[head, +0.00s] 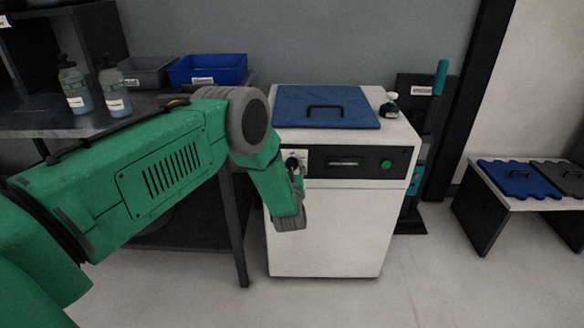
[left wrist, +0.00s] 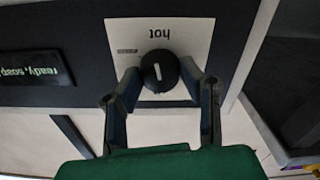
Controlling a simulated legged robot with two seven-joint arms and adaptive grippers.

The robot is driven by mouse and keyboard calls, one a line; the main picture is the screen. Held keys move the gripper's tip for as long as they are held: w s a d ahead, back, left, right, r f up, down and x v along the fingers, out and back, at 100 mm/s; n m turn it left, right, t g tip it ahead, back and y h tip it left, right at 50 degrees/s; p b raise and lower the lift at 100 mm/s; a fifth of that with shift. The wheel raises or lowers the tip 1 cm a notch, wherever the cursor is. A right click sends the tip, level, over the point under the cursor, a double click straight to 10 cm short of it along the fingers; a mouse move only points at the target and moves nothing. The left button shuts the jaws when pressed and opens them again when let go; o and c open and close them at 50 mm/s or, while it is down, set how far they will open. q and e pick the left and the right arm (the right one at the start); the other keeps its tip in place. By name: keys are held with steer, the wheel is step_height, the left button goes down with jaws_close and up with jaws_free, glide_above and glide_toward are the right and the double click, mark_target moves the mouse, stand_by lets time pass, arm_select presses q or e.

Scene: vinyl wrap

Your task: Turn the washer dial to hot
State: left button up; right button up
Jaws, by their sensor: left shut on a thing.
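The white washer (head: 325,228) stands in the middle of the head view, with a black front panel (head: 343,171). Its round black dial (left wrist: 160,71) sits on a white label (left wrist: 199,45) that reads "hot", upside down in the left wrist view. The dial's white pointer line is nearly upright there, tilted slightly. My left gripper (left wrist: 164,82) has one finger on each side of the dial and is shut on it. In the head view my left gripper (head: 298,174) is at the panel's left end, partly hiding the dial. My right gripper is not in view.
A blue lid (head: 326,108) with a black handle lies on the washer, beside a small bottle (head: 389,107). A green button (head: 386,164) is right of the panel display. Soap bottles (head: 75,88) and a blue bin (head: 207,70) stand on the left table. A low bench (head: 484,217) is at right.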

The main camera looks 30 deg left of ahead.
arm_select(q)
steer(key=shift+s+d+f+m, duration=0.1)
steer(key=shift+f+m, duration=0.1)
steer(key=shift+m, duration=0.4)
steer(key=shift+d+f+m, duration=0.1)
steer(key=shift+f+m, duration=0.05)
steer(key=shift+m, duration=0.45)
steer(key=o, duration=1.1)
steer(key=shift+a, duration=0.1)
steer(key=shift+o, duration=0.2)
steer(key=shift+r, duration=0.1)
steer(key=shift+r, duration=0.1)
